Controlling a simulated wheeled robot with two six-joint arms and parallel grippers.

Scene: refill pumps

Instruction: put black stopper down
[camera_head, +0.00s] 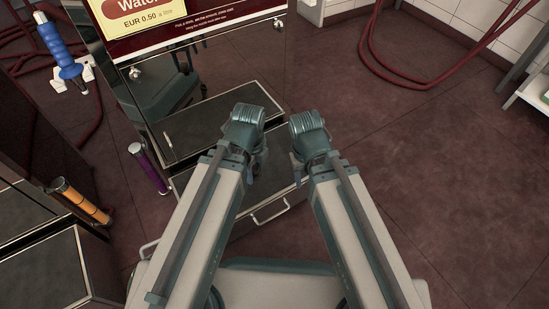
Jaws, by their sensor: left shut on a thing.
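My left gripper (259,157) hangs under its wrist over the front right part of the dark-topped steel cabinet (205,124). It is small and dark here, and its fingers are mostly hidden by the wrist. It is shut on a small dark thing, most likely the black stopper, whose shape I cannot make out. No other black stopper shows clearly.
A sign panel (185,22) stands behind the cabinet top. A purple cylinder (149,168) and an orange one (80,201) stick out at the left. A blue-handled piece (62,52) stands farther back. Red hoses (400,78) hang at the back. The floor at right is clear.

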